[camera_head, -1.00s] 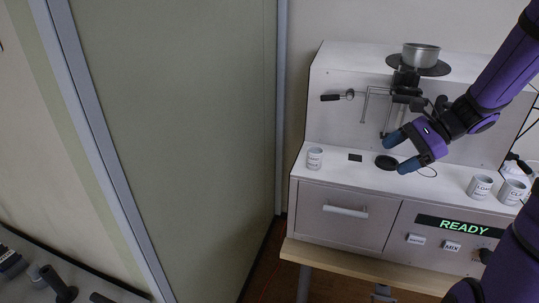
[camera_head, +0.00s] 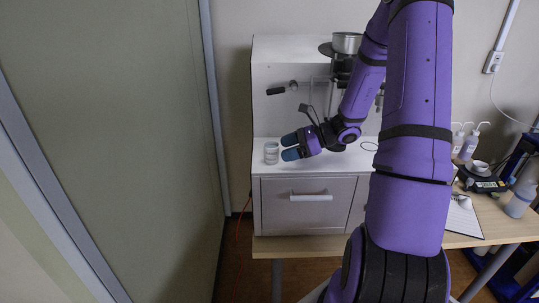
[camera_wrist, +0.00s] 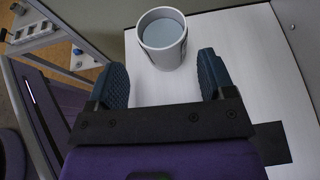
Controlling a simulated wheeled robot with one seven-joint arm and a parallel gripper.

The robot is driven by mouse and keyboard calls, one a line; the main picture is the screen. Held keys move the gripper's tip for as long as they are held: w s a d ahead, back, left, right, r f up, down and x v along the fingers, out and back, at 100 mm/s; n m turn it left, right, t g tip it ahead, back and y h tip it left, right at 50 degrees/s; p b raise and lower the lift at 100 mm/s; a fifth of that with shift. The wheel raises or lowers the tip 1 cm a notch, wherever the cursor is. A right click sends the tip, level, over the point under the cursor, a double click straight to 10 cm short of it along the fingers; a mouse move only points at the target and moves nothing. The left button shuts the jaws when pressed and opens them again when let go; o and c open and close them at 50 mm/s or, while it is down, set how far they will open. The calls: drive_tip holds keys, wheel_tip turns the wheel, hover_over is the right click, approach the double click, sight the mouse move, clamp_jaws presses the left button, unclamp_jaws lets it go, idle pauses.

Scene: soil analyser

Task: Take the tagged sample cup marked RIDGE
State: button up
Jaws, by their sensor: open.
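A small white sample cup (camera_head: 271,153) stands upright near the left front end of the analyser's white ledge (camera_head: 320,166). It also shows at the top of the wrist view (camera_wrist: 163,42), with a grey-blue inside and dark print on its side. I cannot read the name on it. My gripper (camera_head: 288,147) is open, just right of the cup in the head view. In the wrist view my gripper's blue fingers (camera_wrist: 164,74) are spread wide with the cup centred just beyond the tips. No contact shows. Other cups on the ledge are hidden behind my arm.
The analyser's drawer (camera_head: 307,204) is shut below the ledge. A green-grey panel (camera_head: 150,130) stands to the left. A metal pan (camera_head: 347,42) sits on the analyser's top. A black square (camera_wrist: 271,143) lies on the ledge. Bottles (camera_head: 469,146) stand on the right table.

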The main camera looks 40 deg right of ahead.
sight(271, 150)
drive_tip(key=shift+w+x, duration=0.25)
drive_tip(key=shift+x, duration=2.5)
drive_tip(key=shift+d+r, duration=0.15)
drive_tip(key=shift+r, duration=0.05)
drive_tip(key=c, duration=1)
drive_tip(key=shift+c, duration=0.2)
drive_tip(key=shift+r, duration=0.2)
